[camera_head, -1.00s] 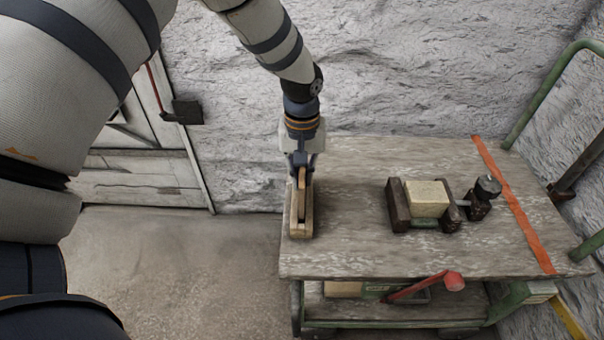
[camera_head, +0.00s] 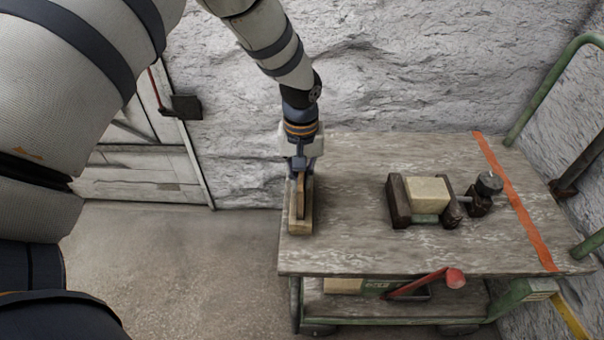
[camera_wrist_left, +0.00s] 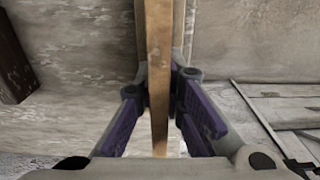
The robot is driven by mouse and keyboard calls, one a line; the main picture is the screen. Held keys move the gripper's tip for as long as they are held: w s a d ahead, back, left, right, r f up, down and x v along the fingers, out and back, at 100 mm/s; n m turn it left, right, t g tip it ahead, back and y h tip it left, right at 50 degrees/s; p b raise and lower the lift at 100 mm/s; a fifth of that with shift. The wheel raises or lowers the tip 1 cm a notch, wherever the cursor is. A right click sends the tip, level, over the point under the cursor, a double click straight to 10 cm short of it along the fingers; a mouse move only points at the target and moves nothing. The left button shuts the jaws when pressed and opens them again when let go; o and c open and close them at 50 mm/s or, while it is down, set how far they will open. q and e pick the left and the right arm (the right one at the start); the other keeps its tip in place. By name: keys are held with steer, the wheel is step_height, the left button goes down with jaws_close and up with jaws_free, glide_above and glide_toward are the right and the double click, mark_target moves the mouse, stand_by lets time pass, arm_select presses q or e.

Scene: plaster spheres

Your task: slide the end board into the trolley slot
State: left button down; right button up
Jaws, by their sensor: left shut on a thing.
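The end board (camera_head: 301,197) is a thin brown wooden board standing on edge at the left end of the trolley top (camera_head: 345,255). My left gripper (camera_head: 301,172) points down from above and is shut on it. A pale wooden slot (camera_head: 303,226) runs along the trolley's left edge, and the board stands in line with it, between its sides. In the left wrist view the board (camera_wrist_left: 158,80) runs between the fingers of my left gripper (camera_wrist_left: 160,95), with pale slot strips (camera_wrist_left: 142,30) beside it. The board's lower edge is hidden, so its depth cannot be told. My right gripper is out of view.
A dark clamp-like holder (camera_head: 398,200) with a cream block (camera_head: 428,195) stands mid-trolley. An orange strap (camera_head: 515,205) crosses the right end. A red-ended lever (camera_head: 453,278) sticks out at the front. A rough wall stands behind; the trolley top between slot and holder is clear.

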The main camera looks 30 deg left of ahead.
arm_select(q)
steer(key=shift+f, duration=1.15)
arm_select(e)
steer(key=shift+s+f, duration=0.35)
arm_select(q)
steer(key=c, duration=1.6)
jaws_free()
steer(key=shift+r+p, duration=0.45)
steer(key=shift+r, duration=1.7)
steer(key=shift+f, duration=0.1)
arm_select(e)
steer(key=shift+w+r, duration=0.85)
